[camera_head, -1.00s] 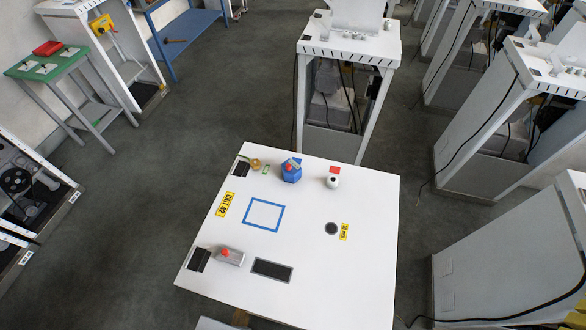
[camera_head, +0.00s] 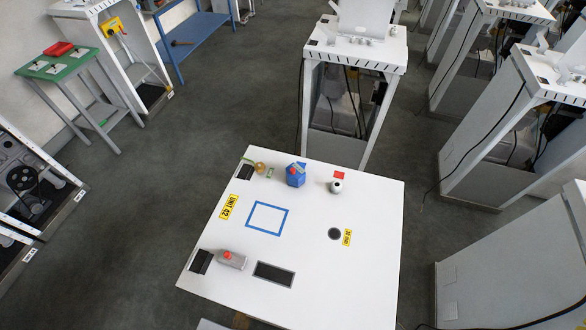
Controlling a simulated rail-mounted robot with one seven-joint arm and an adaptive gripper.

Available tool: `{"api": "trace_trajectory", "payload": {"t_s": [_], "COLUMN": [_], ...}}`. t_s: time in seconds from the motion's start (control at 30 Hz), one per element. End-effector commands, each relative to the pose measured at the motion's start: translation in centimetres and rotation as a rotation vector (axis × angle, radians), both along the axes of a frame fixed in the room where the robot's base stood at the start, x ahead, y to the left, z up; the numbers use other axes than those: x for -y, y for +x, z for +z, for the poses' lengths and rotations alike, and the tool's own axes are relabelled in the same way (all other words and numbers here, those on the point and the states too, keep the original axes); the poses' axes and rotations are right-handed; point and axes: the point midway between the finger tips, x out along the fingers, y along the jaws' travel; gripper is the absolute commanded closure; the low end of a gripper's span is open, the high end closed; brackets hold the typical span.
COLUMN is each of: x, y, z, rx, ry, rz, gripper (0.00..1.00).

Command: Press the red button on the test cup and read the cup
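A grey, box-like or cylindrical item (camera_head: 236,261) with a red button (camera_head: 228,255) sits at the left front of the white tabletop (camera_head: 330,275), beside a black opening (camera_head: 201,262). A blue faceted item (camera_head: 295,178) with a red part on its upper face stands near the back edge. A small whitish rounded item with a dark spot (camera_head: 336,187) stands right of it, by a red square (camera_head: 339,175). I cannot tell for sure which one is the test cup, and no reading is legible. My gripper is not in view.
A small brownish-gold item (camera_head: 260,168) is at the back left. A blue square outline (camera_head: 267,218), a dark rectangular recess (camera_head: 274,273) and a round dark hole (camera_head: 334,234) mark the top. White dispenser frames (camera_head: 355,95) stand behind and right. A green table (camera_head: 58,62) is far left.

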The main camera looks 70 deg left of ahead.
Motion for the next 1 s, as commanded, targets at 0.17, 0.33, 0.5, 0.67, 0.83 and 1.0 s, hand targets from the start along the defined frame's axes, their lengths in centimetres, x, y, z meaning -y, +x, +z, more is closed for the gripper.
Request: {"api": "trace_trajectory", "payload": {"t_s": [0.17, 0.33, 0.5, 0.67, 0.83, 1.0], "x": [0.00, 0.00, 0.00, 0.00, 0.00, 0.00], "y": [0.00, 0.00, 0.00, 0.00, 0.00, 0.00], "z": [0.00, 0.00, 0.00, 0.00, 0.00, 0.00], "rx": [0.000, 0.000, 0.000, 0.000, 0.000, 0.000], "ry": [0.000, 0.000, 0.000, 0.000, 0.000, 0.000], "rz": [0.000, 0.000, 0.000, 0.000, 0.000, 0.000], "gripper": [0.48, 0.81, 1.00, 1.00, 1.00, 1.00]}}
